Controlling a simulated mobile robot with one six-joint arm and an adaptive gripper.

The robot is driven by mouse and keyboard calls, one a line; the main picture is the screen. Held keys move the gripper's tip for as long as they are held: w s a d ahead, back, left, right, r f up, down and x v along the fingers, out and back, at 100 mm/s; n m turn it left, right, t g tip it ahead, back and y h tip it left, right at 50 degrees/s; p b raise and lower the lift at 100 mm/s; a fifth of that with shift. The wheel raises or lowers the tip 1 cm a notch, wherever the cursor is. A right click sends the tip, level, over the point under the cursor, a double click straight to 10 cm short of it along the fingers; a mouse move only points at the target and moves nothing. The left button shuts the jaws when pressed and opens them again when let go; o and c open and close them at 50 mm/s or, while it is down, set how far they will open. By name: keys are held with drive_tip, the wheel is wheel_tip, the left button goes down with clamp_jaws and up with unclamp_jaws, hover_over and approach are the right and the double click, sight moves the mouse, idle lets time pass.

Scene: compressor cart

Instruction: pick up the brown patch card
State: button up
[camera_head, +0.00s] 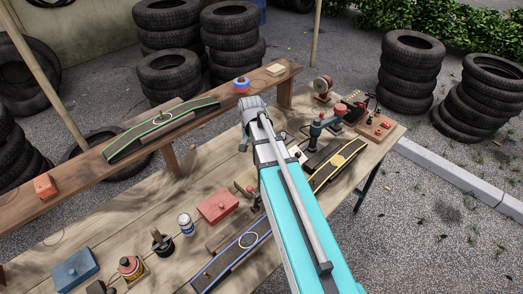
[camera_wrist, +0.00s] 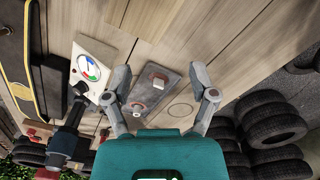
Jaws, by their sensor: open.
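I cannot make out for sure which thing is the brown patch card. My gripper (camera_wrist: 160,82) is open, with its fingers spread to either side of a dark grey-brown plate (camera_wrist: 169,81) in the wrist view. Nothing shows held between the fingers.
A dial gauge on a cream board (camera_wrist: 90,70) and a dark post tool (camera_wrist: 68,128) stand left of my gripper. The raised plank (camera_head: 75,198) runs along the bench's far side.

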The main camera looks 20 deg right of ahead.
drive_tip(key=w+d+r+m+p, duration=0.1)
drive_tip(key=w+d+m, duration=0.5)
drive_tip(key=w+d, duration=0.2)
drive_tip(key=shift+w+d+r+m, duration=0.3)
drive_tip(key=shift+w, duration=0.85)
wheel_tip(320, 180, down, 9)
drive_tip(key=b, duration=0.8)
drive_tip(key=shift+r, duration=0.2)
drive_tip(key=shift+f+b, duration=0.15)
drive_tip(key=shift+b, duration=0.15)
drive_tip(key=shift+s+f+b, duration=0.1)
drive_tip(key=shift+f+b, duration=2.35)
drive_tip(key=shift+b, duration=0.05)
drive_tip(key=c, duration=0.8)
